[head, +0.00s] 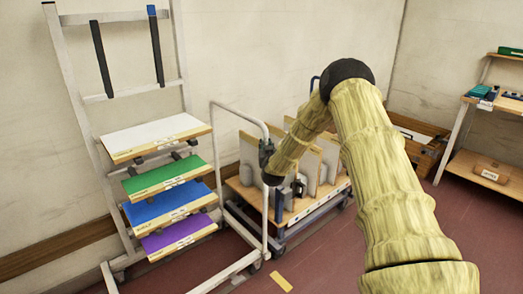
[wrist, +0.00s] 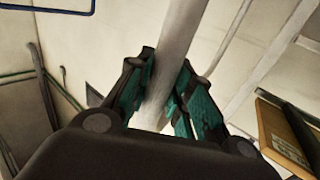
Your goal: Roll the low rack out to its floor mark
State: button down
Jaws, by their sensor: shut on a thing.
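My gripper (head: 268,163) is shut on the upright of a white tubular hoop (head: 213,152) in the middle of the head view. In the wrist view, its teal-padded fingers (wrist: 160,100) close around the pale round post (wrist: 178,40). The hoop stands upright on a low white frame with a dark caster (head: 255,267), which I take as the low rack; my arm covers part of the view behind it. I cannot tell where its base ends beside the tall rack. A yellow floor mark (head: 281,282) lies on the red floor just right of the frame.
A tall pale rack with white, green (head: 166,178), blue and purple shelves stands close at left. A wheeled cart (head: 318,207) with upright boards is right behind the hoop. A wooden crate (head: 422,150) and shelf unit (head: 457,125) stand at right. Red floor is clear at lower right.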

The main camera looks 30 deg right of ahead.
jog(key=shift+d+r, duration=0.15)
jog(key=shift+d, duration=0.05)
jog(key=c, duration=1.6)
grip_release()
jog(key=o, duration=0.3)
jog(key=shift+d, duration=0.2)
jog(key=shift+o, duration=0.2)
jog(key=shift+a, duration=0.25)
jog(key=v, duration=1.2)
jog(key=shift+w, duration=0.1)
